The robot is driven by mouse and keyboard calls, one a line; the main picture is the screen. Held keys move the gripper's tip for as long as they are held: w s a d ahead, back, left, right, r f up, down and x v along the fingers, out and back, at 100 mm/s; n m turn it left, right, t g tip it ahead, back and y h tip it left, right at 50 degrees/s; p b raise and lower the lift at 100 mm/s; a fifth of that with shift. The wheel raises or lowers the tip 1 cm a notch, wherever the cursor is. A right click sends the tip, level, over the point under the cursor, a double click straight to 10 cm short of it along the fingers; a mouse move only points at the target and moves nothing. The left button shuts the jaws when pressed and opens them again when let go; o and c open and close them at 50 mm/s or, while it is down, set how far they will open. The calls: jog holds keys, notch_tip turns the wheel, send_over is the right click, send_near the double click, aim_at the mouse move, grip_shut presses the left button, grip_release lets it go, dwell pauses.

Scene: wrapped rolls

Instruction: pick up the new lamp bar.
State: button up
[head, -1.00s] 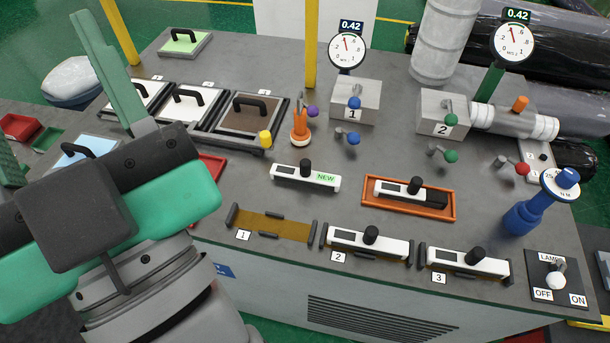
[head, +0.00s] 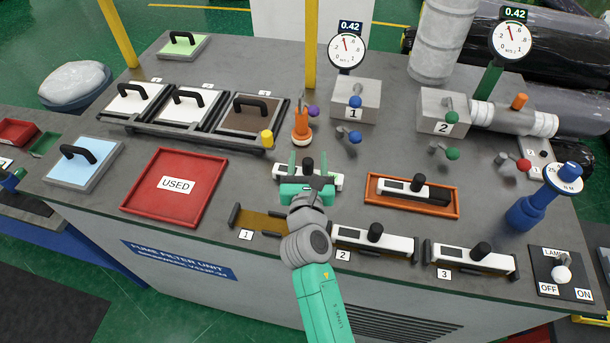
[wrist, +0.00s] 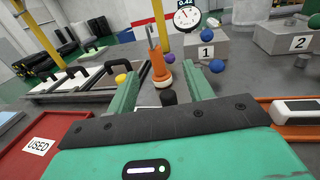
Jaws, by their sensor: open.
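The new lamp bar (head: 338,181) is white with a black knob (head: 308,165). It lies on the grey bench top behind slot 1, and my gripper hides much of it in the head view. My gripper (head: 307,160) is open, its two green fingers pointing toward the back of the bench. The knob shows between the fingers in the head view.
An orange tray (head: 455,212) with another lamp bar lies to the right. Slot 1 (head: 262,222) is empty; bars (head: 350,238) sit in slots 2 and 3. An orange-and-white tool (head: 301,138) stands just behind. The red USED tray (head: 205,215) is at left.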

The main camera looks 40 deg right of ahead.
notch_tip(320, 180, down, 8)
jog(key=b, duration=0.4)
jog(key=shift+f, duration=0.25)
jog(key=shift+w+d+r, duration=0.45)
jog(key=shift+w+d, duration=0.1)
jog(key=shift+w, duration=0.1)
jog(key=b+x, duration=0.1)
jog(key=x, duration=0.5)
jog(key=shift+b, duration=0.35)
jog(key=shift+s+a+r, duration=0.1)
grip_shut()
notch_tip(320, 180, up, 16)
jog(key=p, duration=0.9)
notch_tip(320, 180, up, 12)
send_over(308, 158)
jog(key=shift+w+d, duration=0.4)
jog(key=shift+w, duration=0.05)
